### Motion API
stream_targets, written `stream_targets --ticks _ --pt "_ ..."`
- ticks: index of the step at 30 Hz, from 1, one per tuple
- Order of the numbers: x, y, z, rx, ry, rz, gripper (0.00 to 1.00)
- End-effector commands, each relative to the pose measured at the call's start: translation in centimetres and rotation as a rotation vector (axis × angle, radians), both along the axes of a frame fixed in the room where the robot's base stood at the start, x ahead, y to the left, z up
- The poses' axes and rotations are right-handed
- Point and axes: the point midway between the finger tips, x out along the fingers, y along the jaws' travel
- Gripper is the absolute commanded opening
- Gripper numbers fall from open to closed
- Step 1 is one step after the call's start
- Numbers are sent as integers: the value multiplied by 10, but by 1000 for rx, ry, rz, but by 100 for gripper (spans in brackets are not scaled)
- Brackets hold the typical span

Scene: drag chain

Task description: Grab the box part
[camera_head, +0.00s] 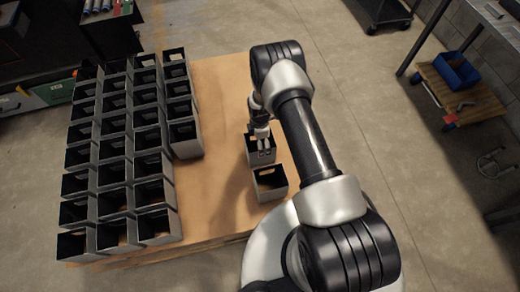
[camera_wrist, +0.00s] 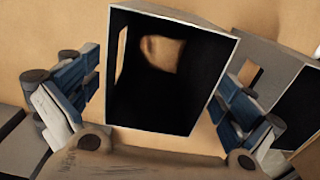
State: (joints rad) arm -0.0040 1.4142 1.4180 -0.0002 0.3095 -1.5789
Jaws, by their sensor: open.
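A box part (camera_head: 262,159), grey outside and dark inside with an open top, stands on the wooden table beneath my gripper (camera_head: 262,136). In the wrist view the box part (camera_wrist: 228,45) lies between the two blue-padded fingers of my gripper (camera_wrist: 160,92). The fingers are open, one on each side of the box, and a gap shows between the box and the left finger. The right finger is close to the box wall; I cannot tell if it touches. A second box (camera_head: 271,193) stands just in front of it, and a neighbouring box (camera_wrist: 262,55) shows at the right of the wrist view.
Rows of similar boxes (camera_head: 158,238) fill the left of the wooden table (camera_head: 220,95). The tabletop between those rows and my gripper is clear. A low wooden shelf (camera_head: 480,106) with a blue bin (camera_head: 457,70) stands at the far right, apart from the table.

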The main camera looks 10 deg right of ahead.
Motion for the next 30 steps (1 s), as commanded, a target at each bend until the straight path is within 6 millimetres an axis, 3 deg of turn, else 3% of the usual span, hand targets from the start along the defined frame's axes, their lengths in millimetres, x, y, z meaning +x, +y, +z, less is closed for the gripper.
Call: stream_targets --ticks 8,30 --pt "0 0 0 0 0 0 99" --pt "0 0 0 0 1 0 49"
